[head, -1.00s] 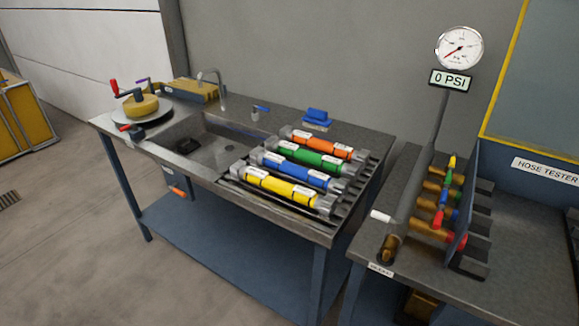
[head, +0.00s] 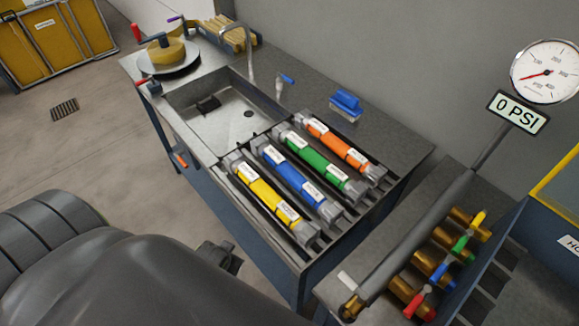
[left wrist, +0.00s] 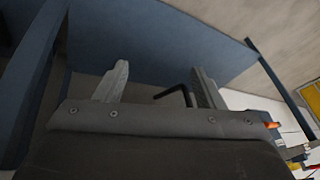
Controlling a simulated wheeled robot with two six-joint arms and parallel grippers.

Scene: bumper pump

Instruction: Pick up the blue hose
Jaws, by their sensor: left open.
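The blue hose (head: 292,183) lies on a rack at the front right of the sink bench, between the yellow hose (head: 264,202) and the green hose (head: 318,163). Grey fittings cap both its ends, and white labels sit on it. My left arm fills the lower left of the head view, and part of my left gripper (head: 222,258) shows in front of the bench, below the hoses. In the left wrist view my left gripper (left wrist: 155,90) has its two fingers wide apart with nothing between them. My right gripper is not in view.
An orange hose (head: 340,144) lies behind the green one. The sink (head: 225,105) is left of the rack. A blue brush (head: 346,103) stands behind. The hose tester with coloured valves (head: 440,262) and gauge is at right.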

